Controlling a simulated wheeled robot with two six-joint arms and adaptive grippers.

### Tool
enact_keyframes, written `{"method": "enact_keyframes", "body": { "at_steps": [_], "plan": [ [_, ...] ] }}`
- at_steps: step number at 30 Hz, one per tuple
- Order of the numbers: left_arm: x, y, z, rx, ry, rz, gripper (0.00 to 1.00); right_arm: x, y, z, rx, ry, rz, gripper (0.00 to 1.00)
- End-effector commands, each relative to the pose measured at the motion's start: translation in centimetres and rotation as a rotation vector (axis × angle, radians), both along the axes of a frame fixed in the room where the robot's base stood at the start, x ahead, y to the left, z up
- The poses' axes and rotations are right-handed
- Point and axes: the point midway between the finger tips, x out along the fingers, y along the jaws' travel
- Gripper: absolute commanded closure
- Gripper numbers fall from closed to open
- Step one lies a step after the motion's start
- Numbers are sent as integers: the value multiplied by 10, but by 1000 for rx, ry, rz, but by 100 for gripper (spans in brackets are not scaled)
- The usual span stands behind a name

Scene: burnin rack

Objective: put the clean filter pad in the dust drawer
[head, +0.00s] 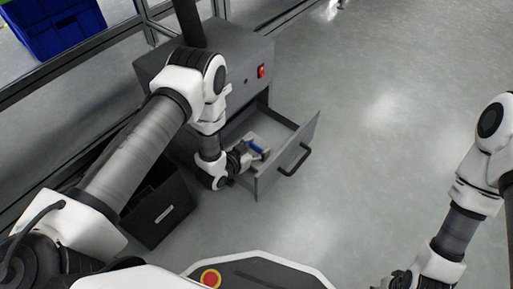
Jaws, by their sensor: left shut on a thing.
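The dust drawer (285,151) is pulled out of the grey cabinet (240,62), and its dark handle faces right. My right gripper (396,281) is at the bottom edge, partly cut off, well away from the drawer. Its jaws are unclear.
A black bin (160,220) with a white label stands on the floor left of the drawer, partly under my left arm. A red switch (261,71) is on the cabinet front. A blue crate (55,25) is at the top left. The floor to the right is clear.

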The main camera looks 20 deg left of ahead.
Motion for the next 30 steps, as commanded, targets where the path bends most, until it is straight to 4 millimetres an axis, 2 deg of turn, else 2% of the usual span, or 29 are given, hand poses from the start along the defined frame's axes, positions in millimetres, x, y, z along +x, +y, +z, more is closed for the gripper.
{"method": "enact_keyframes", "body": {
  "at_steps": [1,2,3,4,13,17,20,24,30],
  "plan": [
    [0,0,-3,0,0,0,73,0,0,-2,0,0,0,60],
    [0,0,-3,0,0,0,36,0,0,-2,0,0,0,60],
    [0,0,-2,0,0,0,22,0,0,-1,0,0,0,60],
    [0,0,-2,0,0,0,14,0,0,-1,0,0,0,60],
    [0,0,-1,0,0,0,14,0,0,-1,0,0,0,60],
    [-5,2,6,0,2,1,14,-1,0,6,0,1,0,60],
    [-22,9,15,0,4,3,14,-1,0,18,0,2,2,60],
    [-54,20,31,-1,7,3,14,-2,1,38,1,5,6,60],
    [-93,34,45,-1,4,3,14,-3,1,55,1,7,9,60]
  ]
}}
